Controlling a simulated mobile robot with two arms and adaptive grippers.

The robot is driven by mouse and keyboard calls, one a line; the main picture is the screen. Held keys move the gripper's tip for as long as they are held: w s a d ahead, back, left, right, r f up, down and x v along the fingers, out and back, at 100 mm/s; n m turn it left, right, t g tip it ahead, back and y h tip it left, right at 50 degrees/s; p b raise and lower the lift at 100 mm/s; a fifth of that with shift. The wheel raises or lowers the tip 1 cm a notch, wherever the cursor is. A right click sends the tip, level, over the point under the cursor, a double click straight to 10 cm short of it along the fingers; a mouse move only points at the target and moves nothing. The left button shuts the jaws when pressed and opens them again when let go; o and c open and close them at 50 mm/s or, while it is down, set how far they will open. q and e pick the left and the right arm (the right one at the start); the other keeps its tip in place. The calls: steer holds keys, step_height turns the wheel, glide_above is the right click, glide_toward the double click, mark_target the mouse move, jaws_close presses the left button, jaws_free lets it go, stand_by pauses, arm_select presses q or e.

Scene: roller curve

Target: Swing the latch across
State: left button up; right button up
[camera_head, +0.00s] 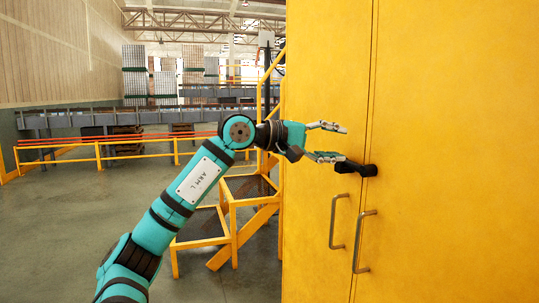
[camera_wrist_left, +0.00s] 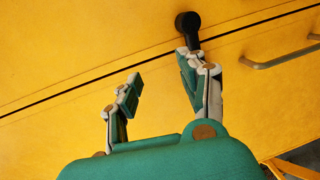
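A black latch (camera_head: 352,167) sits on the yellow cabinet (camera_head: 455,120), its round pivot just right of the door seam. Its arm points left across the seam, roughly level. In the left wrist view the latch (camera_wrist_left: 188,24) has its pivot above the seam, and its lower end meets one fingertip in the picture. My left gripper (camera_head: 337,143) is open, with one finger above the latch arm and the other close to its free end. Whether that finger touches it I cannot tell. Nothing is between the fingers (camera_wrist_left: 160,68). My right gripper is not in view.
Two bar handles, left (camera_head: 334,222) and right (camera_head: 360,242), stand out from the doors below the latch. Yellow steps with a railing (camera_head: 233,225) stand left of the cabinet, behind my left arm. Open floor (camera_head: 60,240) lies at the left.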

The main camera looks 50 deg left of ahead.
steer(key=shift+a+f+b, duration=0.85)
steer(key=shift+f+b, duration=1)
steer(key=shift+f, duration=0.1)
arm_select(q)
steer(key=f+b+v, duration=0.2)
steer(key=b+v, duration=0.2)
steer(key=v, duration=0.9)
steer(key=shift+s+a+f, duration=0.25)
steer(key=shift+s+f, duration=0.15)
steer(key=shift+s, duration=0.15)
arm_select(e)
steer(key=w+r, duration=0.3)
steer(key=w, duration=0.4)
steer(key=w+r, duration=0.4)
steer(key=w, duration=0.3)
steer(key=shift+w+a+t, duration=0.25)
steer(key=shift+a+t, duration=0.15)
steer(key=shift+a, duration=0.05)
